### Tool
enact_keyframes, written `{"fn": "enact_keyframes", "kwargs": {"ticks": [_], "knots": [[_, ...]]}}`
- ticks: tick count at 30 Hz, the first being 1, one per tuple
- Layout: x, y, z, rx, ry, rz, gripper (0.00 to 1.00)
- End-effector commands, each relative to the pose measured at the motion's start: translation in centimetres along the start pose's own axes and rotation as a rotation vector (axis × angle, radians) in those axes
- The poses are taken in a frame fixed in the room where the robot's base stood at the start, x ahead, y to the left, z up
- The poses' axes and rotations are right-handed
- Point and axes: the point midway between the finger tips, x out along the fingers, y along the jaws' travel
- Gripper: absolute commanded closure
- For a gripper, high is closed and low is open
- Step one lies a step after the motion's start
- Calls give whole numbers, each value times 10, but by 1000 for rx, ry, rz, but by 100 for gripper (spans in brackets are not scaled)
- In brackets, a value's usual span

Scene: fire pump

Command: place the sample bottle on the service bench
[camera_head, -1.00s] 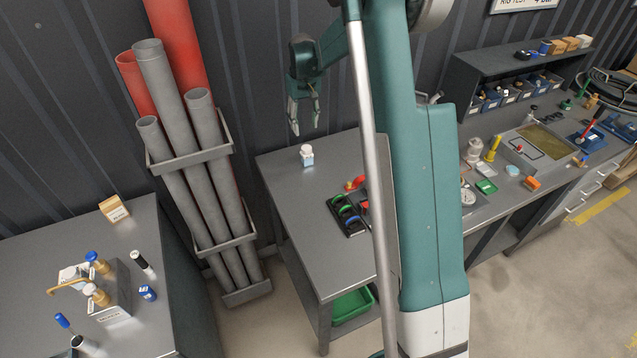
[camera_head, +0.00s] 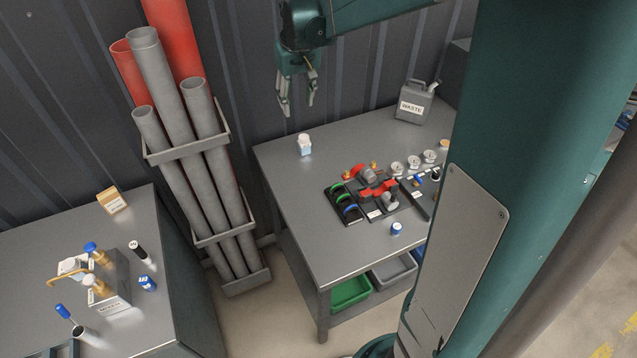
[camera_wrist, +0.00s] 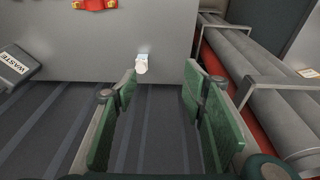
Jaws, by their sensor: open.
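The sample bottle (camera_head: 304,146), small and white with a pale blue label, stands upright on the grey metal middle bench (camera_head: 290,195), near its back left corner. I take this bench to be the service bench, though no label on it shows. My gripper (camera_head: 297,98) is open and empty above the bottle and towards the wall, apart from it. In the wrist view, the bottle (camera_wrist: 142,64) shows beyond the open fingers (camera_wrist: 160,80), nearer the left fingertip, with nothing between the fingers.
A waste can (camera_head: 413,102) stands at the bench's back right. A red pump assembly (camera_head: 370,185) and a tray of coloured rings (camera_head: 345,204) lie mid-bench. Grey pipes (camera_head: 185,120) stand in a rack to the left.

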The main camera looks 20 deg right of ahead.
Motion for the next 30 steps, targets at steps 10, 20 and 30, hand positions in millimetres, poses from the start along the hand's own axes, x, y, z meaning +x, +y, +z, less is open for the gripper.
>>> {"fn": "enact_keyframes", "kwargs": {"ticks": [10,20,30], "knots": [[-47,-21,55,0,70,3,58],[-78,-39,110,0,137,2,58],[-99,-55,169,2,205,-1,58]]}}
